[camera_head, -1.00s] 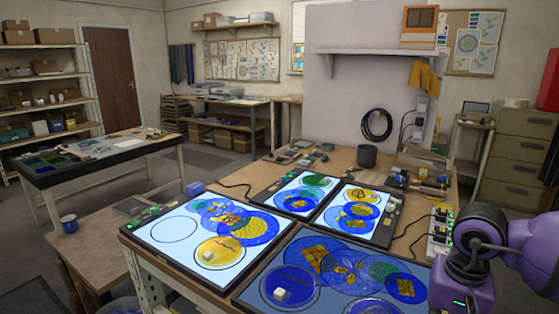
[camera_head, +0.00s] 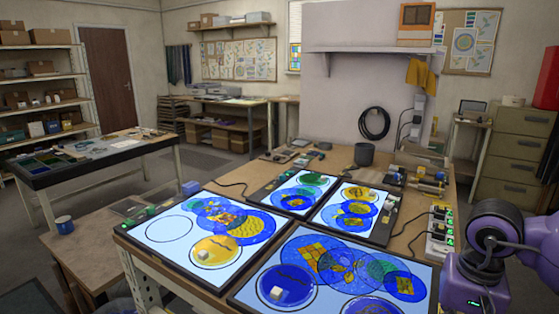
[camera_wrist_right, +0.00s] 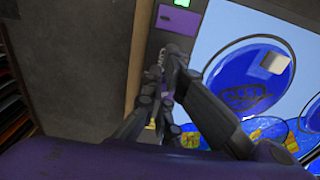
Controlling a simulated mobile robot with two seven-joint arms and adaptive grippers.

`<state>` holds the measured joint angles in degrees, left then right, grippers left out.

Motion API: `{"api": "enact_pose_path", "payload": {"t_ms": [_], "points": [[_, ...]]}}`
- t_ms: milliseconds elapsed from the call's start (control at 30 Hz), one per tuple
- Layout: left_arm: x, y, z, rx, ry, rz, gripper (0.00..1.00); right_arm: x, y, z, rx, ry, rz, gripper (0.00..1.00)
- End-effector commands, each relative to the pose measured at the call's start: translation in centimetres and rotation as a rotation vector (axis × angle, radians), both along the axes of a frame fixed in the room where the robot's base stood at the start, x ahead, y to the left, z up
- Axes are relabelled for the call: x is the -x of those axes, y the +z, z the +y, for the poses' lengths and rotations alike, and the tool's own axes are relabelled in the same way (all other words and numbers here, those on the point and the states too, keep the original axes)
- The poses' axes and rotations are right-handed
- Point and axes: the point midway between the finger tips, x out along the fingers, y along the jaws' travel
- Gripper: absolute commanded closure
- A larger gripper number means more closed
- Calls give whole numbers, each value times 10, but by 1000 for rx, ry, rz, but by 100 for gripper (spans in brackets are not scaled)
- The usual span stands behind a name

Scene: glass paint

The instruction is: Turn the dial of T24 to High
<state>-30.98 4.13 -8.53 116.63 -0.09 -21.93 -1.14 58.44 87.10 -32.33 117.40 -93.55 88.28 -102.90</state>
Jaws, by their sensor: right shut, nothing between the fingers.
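The front light panel (camera_head: 300,236) glows pale blue under blue, yellow and green glass discs. No T24 label is readable, so I cannot tell which panel is T24. In the right wrist view, a lit panel (camera_wrist_right: 214,28) has a dark frame strip with a green lit display (camera_wrist_right: 188,3) and a purple patch (camera_wrist_right: 179,21). My right gripper (camera_wrist_right: 174,62) is shut and empty, its tips over this strip below the purple patch. No dial shows clearly; the fingers may hide it. In the head view only my right arm shows, at lower right. My left gripper is out of view.
Other lit panels stand on the bench: a large one at left (camera_head: 152,246) and two smaller ones behind. A white cube (camera_head: 277,293) sits on the front panel's blue disc. A power strip (camera_head: 440,232) stands near my right arm.

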Motion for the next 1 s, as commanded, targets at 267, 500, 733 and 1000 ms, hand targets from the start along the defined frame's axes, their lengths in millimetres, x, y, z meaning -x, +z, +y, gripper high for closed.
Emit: {"api": "enact_pose_path", "payload": {"t_ms": [267, 500, 733, 1000], "points": [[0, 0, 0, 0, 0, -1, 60, 2, 0, 1, -2, 2, -1, 100], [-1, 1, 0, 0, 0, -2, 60, 8, 2, 0, -2, 1, 0, 100], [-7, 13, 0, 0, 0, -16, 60, 7, 23, 1, -2, 1, -6, 100], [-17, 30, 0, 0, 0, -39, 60, 7, 56, 1, -3, 2, -5, 100]]}}
